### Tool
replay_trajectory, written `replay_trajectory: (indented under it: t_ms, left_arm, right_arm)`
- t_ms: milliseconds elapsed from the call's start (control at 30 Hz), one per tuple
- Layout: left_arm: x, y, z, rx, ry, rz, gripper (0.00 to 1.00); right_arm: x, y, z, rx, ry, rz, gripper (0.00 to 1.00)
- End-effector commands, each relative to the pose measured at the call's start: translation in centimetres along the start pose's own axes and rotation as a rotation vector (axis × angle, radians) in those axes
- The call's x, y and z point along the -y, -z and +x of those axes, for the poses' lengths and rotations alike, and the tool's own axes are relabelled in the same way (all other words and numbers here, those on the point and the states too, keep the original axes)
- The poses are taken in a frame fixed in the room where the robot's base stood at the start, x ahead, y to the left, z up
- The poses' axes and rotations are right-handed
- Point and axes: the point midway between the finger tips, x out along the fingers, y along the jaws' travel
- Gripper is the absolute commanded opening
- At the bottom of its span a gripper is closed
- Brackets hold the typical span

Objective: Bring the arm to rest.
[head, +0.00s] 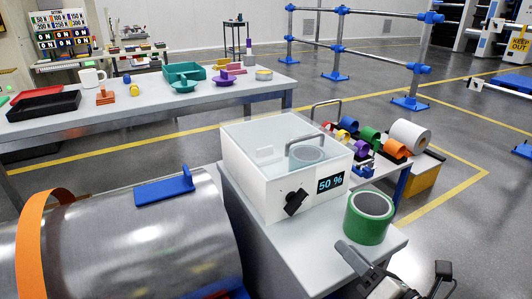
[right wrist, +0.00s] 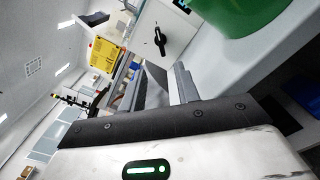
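My right gripper (head: 358,260) is at the bottom right of the head view, just in front of a grey bench (head: 330,265). A green tape roll (head: 369,218) stands upright on the bench's right corner, just beyond the gripper. In the right wrist view my right gripper (right wrist: 163,78) shows a gap between its dark fingers, with nothing held between them. The green roll (right wrist: 243,15) fills the top right there, apart from the fingers. My left gripper is not in the head view.
A white box (head: 260,185) with a clear lid, black knob and "50 %" display sits on the bench. A metal drum (head: 130,245) with an orange band lies at the lower left. Coloured rolls (head: 370,137) stand behind the box. Grey floor (head: 465,225) is clear at right.

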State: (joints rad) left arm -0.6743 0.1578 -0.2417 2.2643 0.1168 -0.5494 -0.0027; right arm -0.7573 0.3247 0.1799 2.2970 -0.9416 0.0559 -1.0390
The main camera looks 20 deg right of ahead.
Motion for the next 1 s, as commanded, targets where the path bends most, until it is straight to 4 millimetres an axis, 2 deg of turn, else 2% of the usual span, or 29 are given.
replay_trajectory:
  t_ms: [67,167,267,333,400,500,633,700,800,1000]
  left_arm:
    - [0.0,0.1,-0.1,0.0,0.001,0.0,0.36]
    - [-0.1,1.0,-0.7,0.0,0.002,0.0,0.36]
    - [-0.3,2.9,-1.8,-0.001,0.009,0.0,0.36]
    - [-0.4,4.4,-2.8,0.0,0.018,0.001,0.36]
    - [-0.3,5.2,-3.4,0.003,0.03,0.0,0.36]
    - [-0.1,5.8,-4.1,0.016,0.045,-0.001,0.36]
    - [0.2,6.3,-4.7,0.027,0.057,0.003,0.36]
    - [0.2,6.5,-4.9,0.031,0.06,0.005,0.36]
    - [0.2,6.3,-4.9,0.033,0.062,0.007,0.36]
    - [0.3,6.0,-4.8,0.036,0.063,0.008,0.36]
  right_arm:
    - [-0.1,0.0,0.0,0.0,0.002,0.009,0.32]
    - [-0.5,-0.2,0.1,0.008,0.027,0.147,0.32]
    - [-1.0,0.1,0.1,0.027,0.104,0.51,0.32]
    - [-1.5,1.2,0.1,0.044,0.188,0.865,0.32]
    - [-2.0,3.1,-0.1,0.062,0.287,1.219,0.32]
    - [-3.2,6.4,-0.7,0.085,0.433,1.644,0.32]
    - [-5.4,10.1,-1.5,0.114,0.613,2.052,0.32]
    - [-6.3,11.6,-1.9,0.126,0.688,2.193,0.32]
    - [-7.0,12.9,-2.3,0.138,0.752,2.3,0.32]
    - [-7.1,13.3,-2.4,0.142,0.768,2.33,0.32]
